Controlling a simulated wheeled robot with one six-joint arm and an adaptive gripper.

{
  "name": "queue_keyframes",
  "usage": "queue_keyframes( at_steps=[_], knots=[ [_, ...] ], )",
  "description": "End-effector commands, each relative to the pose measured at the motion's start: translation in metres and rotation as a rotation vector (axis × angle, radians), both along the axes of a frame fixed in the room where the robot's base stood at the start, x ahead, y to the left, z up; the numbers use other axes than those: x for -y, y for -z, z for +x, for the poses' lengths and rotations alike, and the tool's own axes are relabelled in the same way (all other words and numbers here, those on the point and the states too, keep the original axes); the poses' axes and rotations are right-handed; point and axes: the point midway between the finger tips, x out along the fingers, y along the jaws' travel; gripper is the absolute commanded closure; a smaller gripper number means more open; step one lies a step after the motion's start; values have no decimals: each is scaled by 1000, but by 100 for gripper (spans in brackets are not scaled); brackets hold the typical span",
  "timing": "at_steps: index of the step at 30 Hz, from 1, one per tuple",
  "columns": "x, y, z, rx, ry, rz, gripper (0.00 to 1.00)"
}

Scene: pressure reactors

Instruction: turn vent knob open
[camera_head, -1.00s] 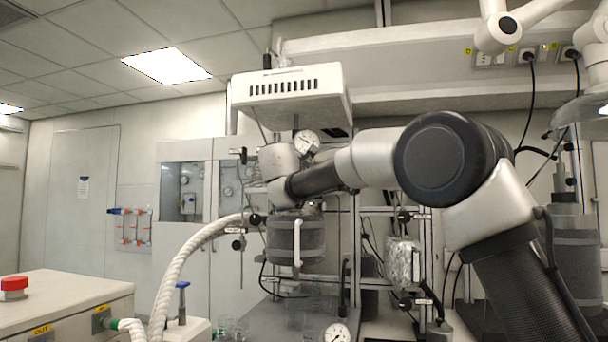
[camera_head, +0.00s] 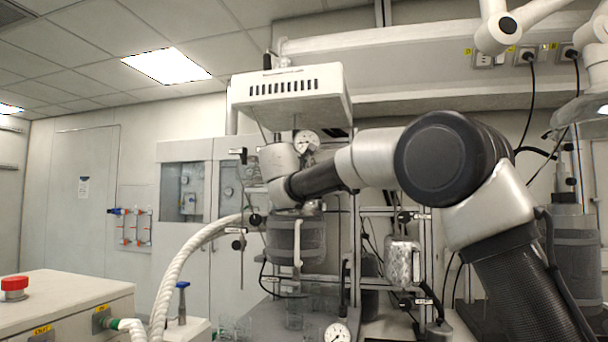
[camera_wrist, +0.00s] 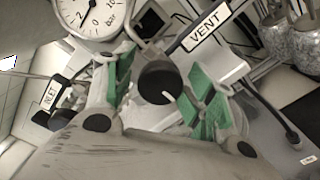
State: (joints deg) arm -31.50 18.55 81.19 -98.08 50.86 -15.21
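In the wrist view the black vent knob (camera_wrist: 157,83), with a white mark on its face, sits in the middle, just below the white VENT label (camera_wrist: 205,32). My gripper (camera_wrist: 162,95) has its two green-padded fingers spread on either side of the knob. Gaps show between the pads and the knob, so it is open and not clamped on it. In the head view my wrist is in front of the reactor (camera_head: 297,238), below the white box. My fingers and the vent knob cannot be made out there.
A pressure gauge (camera_wrist: 92,14) is close above the left finger, and an INLET label (camera_wrist: 50,94) is at the left. Foil-wrapped parts (camera_wrist: 292,42) are at the upper right. In the head view a white hose (camera_head: 190,255) curves left of the reactor, and metal posts stand right of it.

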Motion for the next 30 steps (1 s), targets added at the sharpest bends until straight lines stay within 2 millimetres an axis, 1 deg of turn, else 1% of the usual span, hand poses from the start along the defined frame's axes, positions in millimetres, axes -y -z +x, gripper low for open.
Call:
queue_keyframes(
  at_steps=[1,10,14,17,24,27,30],
  knots=[
    [0,2,1,-4,0,-1,40],
    [-1,2,1,-4,0,0,40],
    [-3,2,-5,-4,-2,-1,40],
    [-7,1,-17,-3,-3,1,40],
    [-19,1,-55,-1,-3,0,40],
    [-23,1,-66,-2,-1,0,40],
    [-25,1,-73,-2,-1,1,40]
  ],
)
